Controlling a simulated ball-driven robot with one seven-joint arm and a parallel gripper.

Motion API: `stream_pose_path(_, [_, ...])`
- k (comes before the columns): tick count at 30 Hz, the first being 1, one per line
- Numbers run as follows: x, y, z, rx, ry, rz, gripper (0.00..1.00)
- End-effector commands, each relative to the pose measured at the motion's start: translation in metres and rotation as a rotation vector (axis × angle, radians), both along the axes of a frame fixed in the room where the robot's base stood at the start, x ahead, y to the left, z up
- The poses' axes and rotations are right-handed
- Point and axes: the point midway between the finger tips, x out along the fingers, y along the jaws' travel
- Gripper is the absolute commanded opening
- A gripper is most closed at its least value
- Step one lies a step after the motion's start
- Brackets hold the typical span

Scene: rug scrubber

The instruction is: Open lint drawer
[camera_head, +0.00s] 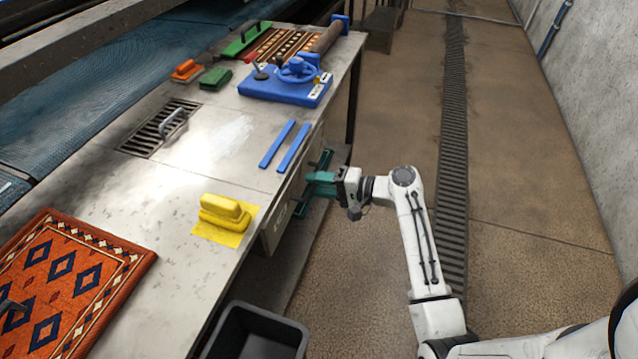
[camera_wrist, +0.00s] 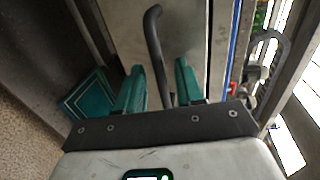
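The drawer is a grey metal front (camera_head: 276,232) under the right edge of the work table, partly hidden by my gripper in the head view. In the wrist view, its pale front panel (camera_wrist: 193,28) fills the upper middle. A dark curved bar handle (camera_wrist: 154,35) stands on that panel. My gripper (camera_head: 318,186) is beside the table edge, pointing left at the drawer area. In the wrist view, my gripper's two teal fingers (camera_wrist: 160,85) are apart, one on each side of the handle's lower part. Gaps show between handle and fingers. Whether the handle lies fully between the fingertips is unclear.
On the table (camera_head: 140,235) are a yellow brush (camera_head: 224,212), two blue strips (camera_head: 284,146), a metal grate (camera_head: 160,128) and a blue valve unit (camera_head: 288,84). A black bin (camera_head: 256,335) stands near the front. The floor to the right is clear.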

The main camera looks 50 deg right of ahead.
Motion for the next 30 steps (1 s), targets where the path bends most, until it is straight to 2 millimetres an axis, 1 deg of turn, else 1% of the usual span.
stream_pose_path(6, [0.0003, 0.0, 0.0002, 0.0, 0.0, 0.0, 0.37])
stream_pose_path(18, [0.0, -0.0001, 0.0001, 0.0, 0.0, 0.0, 0.0])
stream_pose_path(30, [-0.0002, -0.0002, -0.0003, 0.0, 0.0, 0.0, 0.0])
